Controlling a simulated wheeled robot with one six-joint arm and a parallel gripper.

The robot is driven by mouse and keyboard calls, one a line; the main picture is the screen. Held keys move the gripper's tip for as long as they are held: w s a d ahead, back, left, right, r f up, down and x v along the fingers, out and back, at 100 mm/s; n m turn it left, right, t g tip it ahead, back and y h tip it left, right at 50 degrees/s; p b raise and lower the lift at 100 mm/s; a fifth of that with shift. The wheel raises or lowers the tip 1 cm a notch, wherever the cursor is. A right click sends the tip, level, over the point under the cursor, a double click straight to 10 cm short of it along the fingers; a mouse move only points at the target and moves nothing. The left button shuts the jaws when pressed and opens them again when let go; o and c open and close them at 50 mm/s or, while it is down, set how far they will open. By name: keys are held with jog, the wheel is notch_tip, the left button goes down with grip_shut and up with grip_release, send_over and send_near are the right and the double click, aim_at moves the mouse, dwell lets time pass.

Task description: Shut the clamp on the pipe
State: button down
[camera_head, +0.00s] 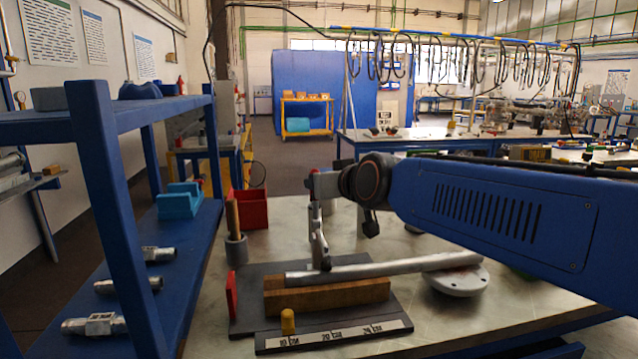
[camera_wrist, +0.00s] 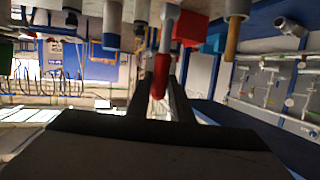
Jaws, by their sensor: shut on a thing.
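The pipe (camera_head: 370,268) is a grey metal tube lying along a wooden block (camera_head: 335,296) on a dark base plate. The clamp (camera_head: 318,238) is a silver metal linkage standing upright by the pipe's left part; I cannot tell whether it presses on the pipe. My gripper (camera_head: 322,185) is at the top of the clamp, above the pipe. In the wrist view my gripper (camera_wrist: 160,100) is shut on the clamp's red handle (camera_wrist: 161,76), with the silver lever running away from it. The handle is mostly hidden in the head view.
A round flange (camera_head: 458,280) lies under the pipe's right end. A red box (camera_head: 252,210) and a grey holder (camera_head: 236,252) with a wooden rod stand behind left. A blue shelf (camera_head: 105,150) with fittings borders the left. A brass-coloured peg (camera_head: 288,322) stands in front.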

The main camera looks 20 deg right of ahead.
jog(key=c, duration=1.6)
grip_release()
jog(key=v, duration=1.7)
jog(key=shift+s, duration=0.25)
